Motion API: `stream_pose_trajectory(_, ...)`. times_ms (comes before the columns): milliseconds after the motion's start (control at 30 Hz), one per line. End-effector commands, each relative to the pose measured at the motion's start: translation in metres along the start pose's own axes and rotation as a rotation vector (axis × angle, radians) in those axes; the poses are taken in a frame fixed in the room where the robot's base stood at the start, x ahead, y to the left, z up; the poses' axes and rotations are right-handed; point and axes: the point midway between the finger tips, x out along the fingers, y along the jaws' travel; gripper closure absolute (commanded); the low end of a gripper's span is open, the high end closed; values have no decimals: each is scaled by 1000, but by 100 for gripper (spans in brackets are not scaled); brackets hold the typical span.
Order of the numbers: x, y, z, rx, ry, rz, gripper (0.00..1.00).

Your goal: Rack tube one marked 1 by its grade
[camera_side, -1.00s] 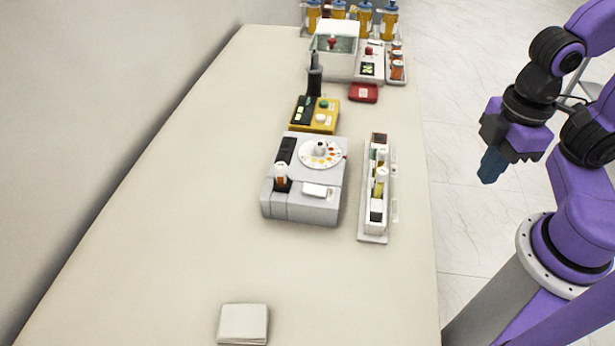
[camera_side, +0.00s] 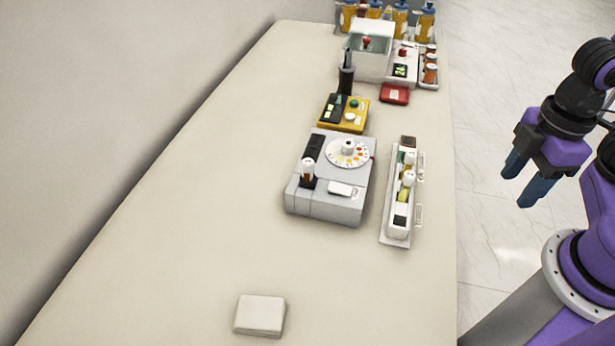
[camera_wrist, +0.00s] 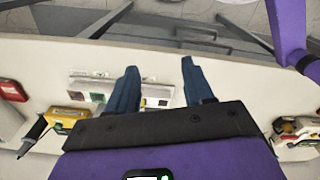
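A tube with a white cap and amber body (camera_side: 308,169) stands upright in the front left of the grey colour-wheel tester (camera_side: 326,203). Its mark is too small to read. A narrow white rack (camera_side: 396,238) lies to the right of the tester and holds several small items, some white-capped. My gripper (camera_side: 527,187) is off the table's right side, above the floor, with its two blue fingers apart and nothing between them. In the wrist view the fingers (camera_wrist: 160,78) are also spread and empty, with the white rack (camera_wrist: 88,86) partly behind them.
A yellow device (camera_side: 343,115) with a black upright tool stands behind the tester, and a red box (camera_side: 394,94) lies beyond. Bottles (camera_side: 400,22) stand at the far end. A white square pad (camera_side: 260,315) lies in front. The table's left side is clear.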

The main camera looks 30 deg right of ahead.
Motion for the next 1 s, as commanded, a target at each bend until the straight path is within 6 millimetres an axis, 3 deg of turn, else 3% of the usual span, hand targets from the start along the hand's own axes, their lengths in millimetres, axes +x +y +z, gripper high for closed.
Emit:
stream_pose_trajectory(233,-1,1,-3,-4,0,0,48)
stream_pose_trajectory(367,-9,7,-26,-38,0,1,48)
stream_pose_trajectory(1000,-75,73,-246,-423,-21,-2,48)
